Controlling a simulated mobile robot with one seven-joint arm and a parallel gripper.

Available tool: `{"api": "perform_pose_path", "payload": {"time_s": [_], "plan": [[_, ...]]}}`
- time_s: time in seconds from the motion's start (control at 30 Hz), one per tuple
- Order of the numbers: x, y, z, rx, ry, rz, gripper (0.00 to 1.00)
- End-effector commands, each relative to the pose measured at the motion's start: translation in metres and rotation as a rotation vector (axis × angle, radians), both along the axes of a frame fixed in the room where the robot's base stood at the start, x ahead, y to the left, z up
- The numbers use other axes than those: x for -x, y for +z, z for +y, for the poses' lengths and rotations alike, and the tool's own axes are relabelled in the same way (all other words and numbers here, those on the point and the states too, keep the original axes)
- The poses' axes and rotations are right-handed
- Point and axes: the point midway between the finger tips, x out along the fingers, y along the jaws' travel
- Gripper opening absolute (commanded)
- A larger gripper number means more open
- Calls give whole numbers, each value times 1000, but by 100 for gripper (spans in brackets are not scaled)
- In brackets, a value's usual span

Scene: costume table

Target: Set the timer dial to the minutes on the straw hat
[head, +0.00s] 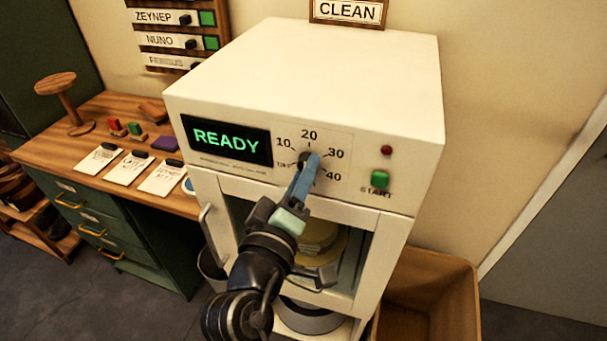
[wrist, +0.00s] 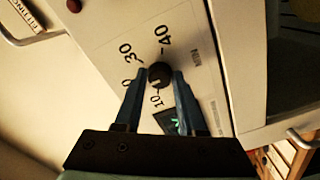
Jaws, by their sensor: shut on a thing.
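The timer dial (head: 306,157) is a small dark knob on the front of a white cabinet (head: 310,80). Printed numbers 10, 20, 30 and 40 ring it. My gripper (head: 310,166) is shut on the dial from the front, and its blue fingers partly cover the dial and the scale. In the wrist view the dial (wrist: 160,74) sits between the two fingertips. I cannot tell surely which number it points at. A straw-coloured round thing (head: 318,238), perhaps the straw hat, is inside the cabinet behind my arm. I can read no minutes on it.
The display (head: 226,140) reads READY. A green START button (head: 379,179) and a red lamp (head: 386,150) are right of the dial. A desk (head: 95,125) with several cards (head: 128,166) stands left. A brown bin (head: 430,290) stands right.

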Motion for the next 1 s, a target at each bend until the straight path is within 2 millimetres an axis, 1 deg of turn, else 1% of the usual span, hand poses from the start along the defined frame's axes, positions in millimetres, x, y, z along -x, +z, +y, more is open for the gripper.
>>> {"api": "perform_pose_path", "payload": {"time_s": [0.1,0.13,0.27,0.3,0.57,0.67,0.77,0.87,1.0], "plan": [[0,0,0,1,-1,1,0],[0,0,0,1,-1,1,43],[0,0,0,1,-1,1,66],[0,0,0,1,-1,1,68],[0,0,0,2,0,1,68],[5,-1,2,2,1,1,68],[18,-2,7,2,1,1,68],[37,-4,13,1,2,3,68],[68,-3,23,1,4,1,68]]}}
